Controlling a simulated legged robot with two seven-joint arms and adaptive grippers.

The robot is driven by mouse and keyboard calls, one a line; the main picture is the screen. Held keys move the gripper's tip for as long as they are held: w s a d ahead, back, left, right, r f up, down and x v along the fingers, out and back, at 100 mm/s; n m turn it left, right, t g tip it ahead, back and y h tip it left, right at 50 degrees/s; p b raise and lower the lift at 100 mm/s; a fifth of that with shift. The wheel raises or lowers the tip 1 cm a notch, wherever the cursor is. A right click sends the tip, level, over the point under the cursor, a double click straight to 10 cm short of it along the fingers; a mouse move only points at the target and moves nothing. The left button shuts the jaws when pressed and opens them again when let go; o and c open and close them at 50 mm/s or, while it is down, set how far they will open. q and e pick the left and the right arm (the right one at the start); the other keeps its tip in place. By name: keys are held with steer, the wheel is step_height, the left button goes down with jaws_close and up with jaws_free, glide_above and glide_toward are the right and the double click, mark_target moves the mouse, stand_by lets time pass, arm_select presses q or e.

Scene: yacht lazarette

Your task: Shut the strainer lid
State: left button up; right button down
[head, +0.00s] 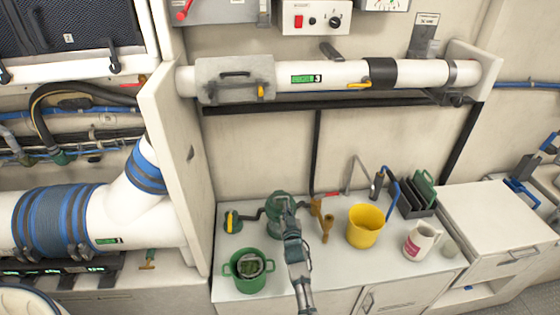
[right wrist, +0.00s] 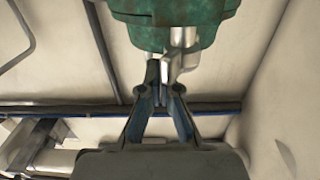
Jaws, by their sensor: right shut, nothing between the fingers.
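A green rounded housing (head: 274,203), which looks like the strainer, stands on the white counter (head: 200,288) in the head view. My arm partly covers it, and I cannot tell how its lid sits. My right gripper (head: 285,204) is at its near side. In the right wrist view a green body (right wrist: 172,32) fills the top, with a silver metal piece (right wrist: 183,60) below it. My right gripper (right wrist: 162,88) is shut and empty, its tips close beside the silver piece. Contact is unclear. My left gripper is out of view.
A green bucket (head: 236,280) stands front left of the housing. Brass fittings (head: 326,223), a yellow bucket (head: 364,232) and a white jug (head: 418,241) stand to the right. A white pipe (head: 325,74) runs along the wall above.

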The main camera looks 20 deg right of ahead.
steer(key=shift+s+f, duration=0.2)
steer(key=shift+f, duration=0.65)
steer(key=shift+s, duration=0.1)
steer(key=r+v, duration=0.1)
steer(key=v, duration=1.1)
steer(key=s+a+f+n+g+y, duration=0.1)
steer(key=s+f+n+g+y, duration=0.15)
steer(key=s+f+g, duration=0.8)
steer(key=s+a+f+n+g+y, duration=0.1)
steer(key=s+a+f+g, duration=0.15)
steer(key=s, duration=1.05)
steer(key=s+a+f+n+g+y, duration=0.1)
steer(key=s+a+f+n, duration=0.15)
steer(key=s, duration=1.15)
steer(key=s+f, duration=0.2)
steer(key=f, duration=1.2)
steer(key=s+f+g, duration=0.1)
steer(key=s+f, duration=0.1)
steer(key=f, duration=1.3)
steer(key=shift+d+f+m, duration=0.2)
steer(key=shift+m, duration=0.2)
